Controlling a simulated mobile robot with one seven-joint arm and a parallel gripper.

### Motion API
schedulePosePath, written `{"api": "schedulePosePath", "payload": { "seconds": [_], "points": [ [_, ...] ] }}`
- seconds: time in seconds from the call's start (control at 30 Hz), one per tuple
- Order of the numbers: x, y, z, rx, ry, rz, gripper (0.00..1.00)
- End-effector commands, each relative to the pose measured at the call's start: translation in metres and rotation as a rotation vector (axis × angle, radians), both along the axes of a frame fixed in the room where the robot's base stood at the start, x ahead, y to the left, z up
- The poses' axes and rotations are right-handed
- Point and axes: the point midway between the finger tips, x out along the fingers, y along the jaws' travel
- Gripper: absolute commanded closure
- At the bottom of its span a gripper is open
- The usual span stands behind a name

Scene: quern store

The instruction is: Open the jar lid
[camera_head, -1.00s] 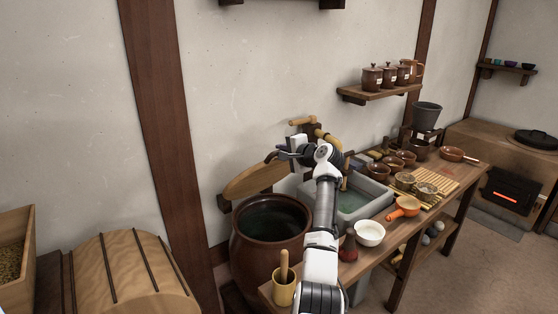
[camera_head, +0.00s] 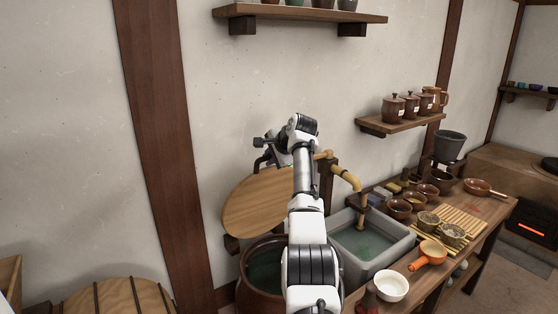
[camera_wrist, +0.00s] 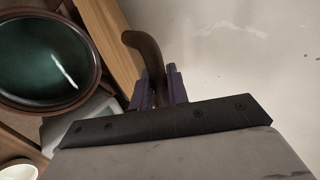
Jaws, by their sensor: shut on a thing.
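The big brown jar (camera_head: 243,292) stands left of the stone sink, its mouth uncovered at the front with dark green liquid inside. The round wooden lid (camera_head: 255,208) is tilted steeply up at the jar's back, near the wall. In the wrist view, my gripper (camera_wrist: 159,90) is shut on a dark curved handle (camera_wrist: 146,52), beside the lid's wooden edge (camera_wrist: 112,42). The jar's round mouth (camera_wrist: 99,75) shows at the left there. In the head view, my gripper (camera_head: 268,158) is at the lid's upper edge, and my arm hides part of the jar.
A bamboo spout (camera_head: 346,180) rises by the stone sink (camera_head: 404,245) just right of my arm. A white bowl (camera_head: 392,286) and an orange-handled ladle (camera_head: 428,256) sit on the bench. A wall shelf (camera_head: 300,14) hangs above my arm.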

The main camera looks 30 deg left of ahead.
Motion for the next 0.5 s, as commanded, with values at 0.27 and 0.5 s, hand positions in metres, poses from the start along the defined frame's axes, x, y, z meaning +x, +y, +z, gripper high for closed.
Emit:
{"api": "schedulePosePath", "payload": {
  "seconds": [0.27,0.5],
  "points": [
    [-0.0060,0.0082,-0.0021,-0.030,0.018,0.001,1.00],
    [-0.0063,0.0086,-0.0025,-0.033,0.018,0.000,1.00]
  ]
}}
